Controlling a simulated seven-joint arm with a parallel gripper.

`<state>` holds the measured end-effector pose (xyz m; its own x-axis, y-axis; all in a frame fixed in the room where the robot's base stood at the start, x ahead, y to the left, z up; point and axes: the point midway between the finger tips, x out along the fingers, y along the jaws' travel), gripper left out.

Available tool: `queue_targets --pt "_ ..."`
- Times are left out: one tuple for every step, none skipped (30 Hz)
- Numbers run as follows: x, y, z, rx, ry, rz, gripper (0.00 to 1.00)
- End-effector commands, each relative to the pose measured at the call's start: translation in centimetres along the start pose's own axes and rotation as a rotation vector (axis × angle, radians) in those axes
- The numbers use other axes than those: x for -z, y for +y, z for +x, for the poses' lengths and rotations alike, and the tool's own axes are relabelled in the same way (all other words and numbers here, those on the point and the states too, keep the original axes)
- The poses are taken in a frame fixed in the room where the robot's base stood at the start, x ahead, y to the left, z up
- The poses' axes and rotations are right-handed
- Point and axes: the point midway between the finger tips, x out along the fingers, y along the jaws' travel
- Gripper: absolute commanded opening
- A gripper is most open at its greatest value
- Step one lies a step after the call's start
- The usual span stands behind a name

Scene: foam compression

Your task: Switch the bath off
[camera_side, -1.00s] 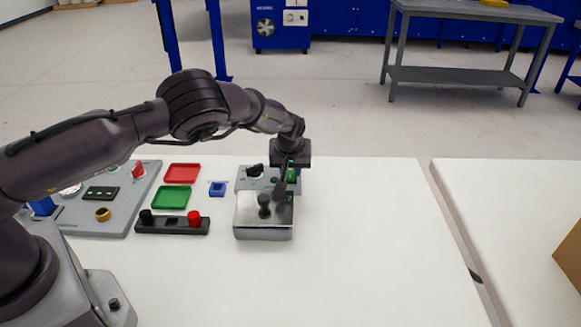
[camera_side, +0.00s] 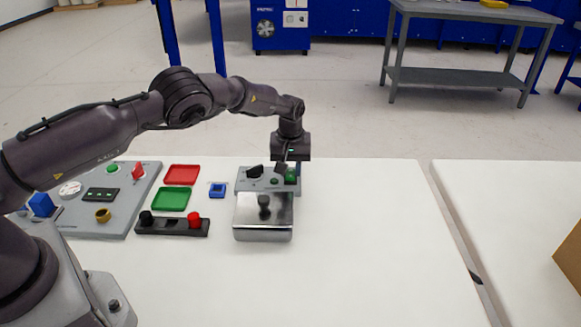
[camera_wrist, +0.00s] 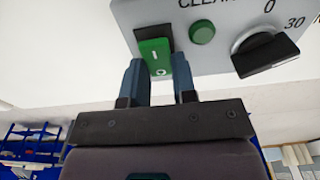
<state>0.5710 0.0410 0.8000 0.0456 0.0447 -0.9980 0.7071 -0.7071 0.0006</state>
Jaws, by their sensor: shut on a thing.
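The bath is a metal box with a shiny lid (camera_side: 264,213) and a black lid knob. Its grey control panel (camera_side: 243,184) is at the back. A green rocker switch (camera_side: 292,179) marked I and O is at the panel's right end in the side view; it also shows in the wrist view (camera_wrist: 155,49). Beside it are a round dull-green lamp (camera_wrist: 202,34) and a black dial (camera_wrist: 266,54). My gripper (camera_wrist: 159,66) has its fingers on either side of the rocker, shut on it. I cannot tell which rocker end is pressed.
Left of the bath are a black bar (camera_side: 172,227) with a black and a red knob, a red tray (camera_side: 182,175), a green tray (camera_side: 170,200), a small blue block (camera_side: 217,190) and a grey board (camera_side: 125,224) with controls. The table right of the bath is clear.

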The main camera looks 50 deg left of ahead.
Motion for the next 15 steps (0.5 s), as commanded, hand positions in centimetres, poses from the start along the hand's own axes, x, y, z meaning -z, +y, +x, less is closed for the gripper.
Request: queue_targets --pt "-0.1 0.0 0.0 0.000 -0.005 0.000 0.28" --pt "-0.1 0.0 0.0 0.000 -0.005 0.000 0.35" --pt "-0.1 0.0 0.0 0.000 -0.004 0.000 0.36" --pt "-0.1 0.0 0.0 0.000 -0.004 0.000 0.36" --pt "-0.1 0.0 0.0 0.000 -0.004 0.000 0.36" --pt "-0.1 0.0 0.0 0.000 -0.003 0.000 0.36" --pt "-0.1 0.0 0.0 0.000 -0.003 0.000 0.36" --pt "-0.1 0.0 0.0 0.000 -0.002 0.000 0.36" --pt "-0.1 0.0 0.0 0.000 -0.002 0.000 0.36" --pt "-0.1 0.0 0.0 0.000 -0.002 0.000 0.36" --pt "-0.1 0.0 -0.1 0.000 -0.001 0.000 0.36" --pt "-0.1 0.0 -0.3 0.000 -0.001 0.000 0.36" --pt "-0.1 0.0 -0.5 0.000 -0.001 0.000 0.36" --pt "-0.1 0.0 -0.8 -0.001 -0.001 -0.001 0.36" --pt "0.0 0.1 -1.3 -0.002 0.000 -0.001 0.36"
